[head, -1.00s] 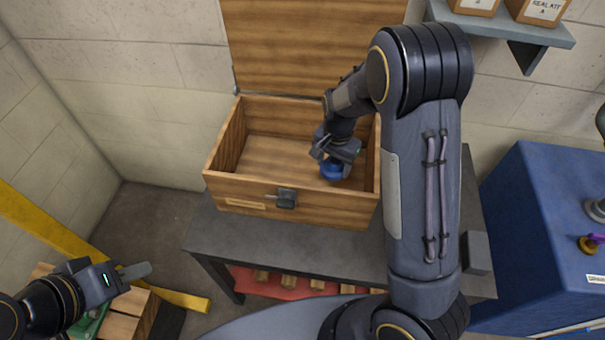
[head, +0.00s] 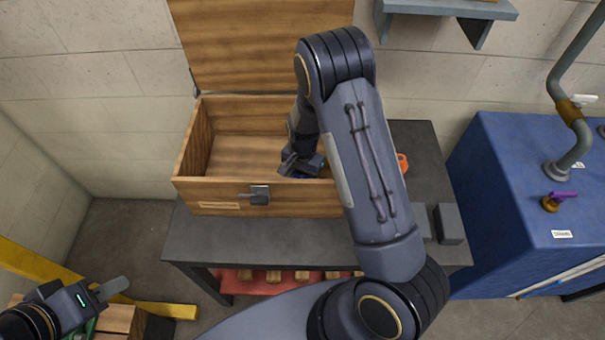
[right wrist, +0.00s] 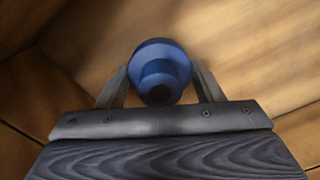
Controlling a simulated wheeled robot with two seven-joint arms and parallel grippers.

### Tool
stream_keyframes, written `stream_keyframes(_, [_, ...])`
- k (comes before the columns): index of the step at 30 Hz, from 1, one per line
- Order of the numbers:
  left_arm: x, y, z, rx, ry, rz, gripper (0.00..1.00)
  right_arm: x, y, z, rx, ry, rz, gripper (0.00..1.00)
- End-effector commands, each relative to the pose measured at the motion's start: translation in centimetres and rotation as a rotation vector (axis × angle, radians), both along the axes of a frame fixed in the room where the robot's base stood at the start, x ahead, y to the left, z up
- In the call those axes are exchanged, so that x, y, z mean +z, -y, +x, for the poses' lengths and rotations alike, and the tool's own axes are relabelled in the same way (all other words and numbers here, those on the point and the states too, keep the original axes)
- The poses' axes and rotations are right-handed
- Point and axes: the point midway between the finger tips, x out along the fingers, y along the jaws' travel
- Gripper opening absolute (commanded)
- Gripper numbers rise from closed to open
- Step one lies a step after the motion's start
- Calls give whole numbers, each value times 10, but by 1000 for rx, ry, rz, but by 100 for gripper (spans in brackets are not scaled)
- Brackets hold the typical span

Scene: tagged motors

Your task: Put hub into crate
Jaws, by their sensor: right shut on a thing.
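The wooden crate (head: 260,202) stands on the dark table with its lid up against the wall. My right gripper (head: 300,166) is down inside the crate's opening, and my own arm covers the crate's right part. In the right wrist view the blue hub (right wrist: 160,72) sits between the two fingers of my right gripper (right wrist: 160,92), which are shut on it. Wooden crate walls and floor surround it there. In the head view the hub is hidden behind the gripper and front wall. My left gripper (head: 112,289) is at the lower left, away from the crate; its finger opening is unclear.
A dark table (head: 250,240) carries the crate and small grey blocks (head: 449,224) at its right. A blue cabinet (head: 520,190) with a pipe stands to the right. A yellow rail (head: 165,309) is at lower left. A wall shelf (head: 455,10) hangs at upper right.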

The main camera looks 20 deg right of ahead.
Motion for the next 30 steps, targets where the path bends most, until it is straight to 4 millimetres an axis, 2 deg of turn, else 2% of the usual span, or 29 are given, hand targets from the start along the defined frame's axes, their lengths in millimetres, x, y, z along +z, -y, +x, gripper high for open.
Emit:
stream_keyframes(4, [-4, 0, 0, 0, 0, 0, 33, -4, 0, 0, 0, 1, 0, 23])
stream_keyframes(5, [-3, 0, 0, 0, 0, 0, 33, -3, 0, 0, 0, 0, 0, 63])
stream_keyframes(9, [-3, 0, 0, 0, 0, 0, 33, -3, 0, 0, 0, -1, -1, 81])
stream_keyframes(17, [-2, 0, 0, 0, 0, 0, 33, -2, 0, 0, 0, -1, -1, 82])
stream_keyframes(21, [0, 0, 0, 0, 0, 0, 33, 5, 0, 0, 0, 1, 0, 82])
stream_keyframes(26, [-2, 0, 0, 0, 0, 0, 33, 33, 0, 1, 0, 5, 1, 82])
stream_keyframes(30, [-2, 0, 0, 0, 0, 0, 33, 65, 0, 0, 1, 5, 1, 82])
